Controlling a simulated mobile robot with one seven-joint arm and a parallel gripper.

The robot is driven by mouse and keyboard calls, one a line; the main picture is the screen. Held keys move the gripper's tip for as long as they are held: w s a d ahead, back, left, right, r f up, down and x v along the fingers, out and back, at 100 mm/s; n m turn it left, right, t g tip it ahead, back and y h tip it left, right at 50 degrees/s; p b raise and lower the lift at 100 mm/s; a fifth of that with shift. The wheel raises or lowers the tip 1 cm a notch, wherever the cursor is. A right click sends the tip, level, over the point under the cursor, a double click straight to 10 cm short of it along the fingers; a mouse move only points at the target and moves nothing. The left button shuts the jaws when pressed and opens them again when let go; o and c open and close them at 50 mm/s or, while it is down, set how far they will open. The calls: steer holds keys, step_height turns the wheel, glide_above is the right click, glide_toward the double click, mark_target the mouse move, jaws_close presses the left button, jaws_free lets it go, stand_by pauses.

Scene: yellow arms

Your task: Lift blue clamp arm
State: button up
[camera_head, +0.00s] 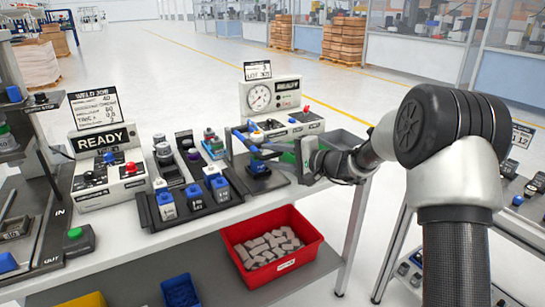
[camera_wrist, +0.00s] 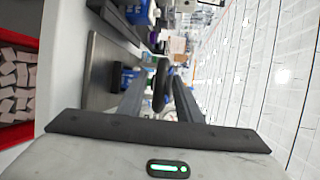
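The blue clamp arm (camera_head: 246,139) is a slim blue bar over a dark blue clamp base (camera_head: 259,168) at the right end of the workbench in the head view. My gripper (camera_head: 272,150) reaches in from the right, with its fingers close beside the arm. The wrist view shows my gripper (camera_wrist: 160,88) with its two fingers apart. A dark rounded part (camera_wrist: 161,84) shows between them, and a blue part (camera_wrist: 129,77) lies to the left. I cannot tell whether the fingers touch the clamp arm.
A gauge panel (camera_head: 270,98) stands just behind the clamp. A black rack (camera_head: 180,205) with blue-and-white parts stands to the left. A red bin (camera_head: 235,241) of grey pieces is below the bench edge. A green tray (camera_head: 342,139) lies behind my gripper.

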jaws_close()
